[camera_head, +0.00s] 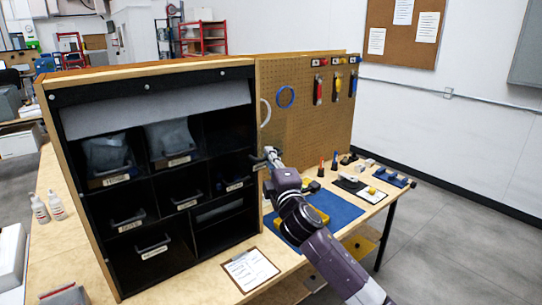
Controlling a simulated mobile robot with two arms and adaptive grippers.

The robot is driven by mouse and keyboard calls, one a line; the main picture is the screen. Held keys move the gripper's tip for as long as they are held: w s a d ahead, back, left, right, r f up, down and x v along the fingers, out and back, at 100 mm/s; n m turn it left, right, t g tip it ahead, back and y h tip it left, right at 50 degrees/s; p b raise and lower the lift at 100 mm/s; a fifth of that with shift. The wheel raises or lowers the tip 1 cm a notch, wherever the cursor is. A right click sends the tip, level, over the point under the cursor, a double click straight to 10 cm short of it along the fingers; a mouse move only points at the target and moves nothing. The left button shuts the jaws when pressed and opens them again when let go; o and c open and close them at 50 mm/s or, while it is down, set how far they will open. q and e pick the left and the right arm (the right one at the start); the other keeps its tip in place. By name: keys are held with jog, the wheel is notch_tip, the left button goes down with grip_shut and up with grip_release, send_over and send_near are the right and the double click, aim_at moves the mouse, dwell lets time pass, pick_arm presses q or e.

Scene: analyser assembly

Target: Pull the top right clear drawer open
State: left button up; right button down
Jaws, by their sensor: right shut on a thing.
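The black cabinet (150,88) stands on the wooden bench with its drawer front facing me. The top right clear drawer (260,167) is hard to make out; its labelled front seems to stand out from the cabinet, to the right of the dark top right compartment (226,128). My right gripper (266,158) is shut at that front, apparently on its handle. The fingertips are small, and the exact grip is unclear. My left gripper is out of view.
Other labelled drawers (153,247) sit in the cabinet. A pegboard (312,132) with hanging tools stands behind my right arm. A blue mat (335,212), small parts and a clipboard (250,269) lie on the bench. White bottles (57,206) stand at the left.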

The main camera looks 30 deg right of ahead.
jog(key=shift+s, duration=0.1)
jog(key=shift+w+f, duration=0.1)
jog(key=shift+w, duration=0.25)
jog(key=c, duration=2.4)
grip_release()
jog(key=shift+o, duration=0.3)
jog(key=shift+s, duration=0.1)
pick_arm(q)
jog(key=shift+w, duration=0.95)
pick_arm(e)
jog(key=v, duration=1.2)
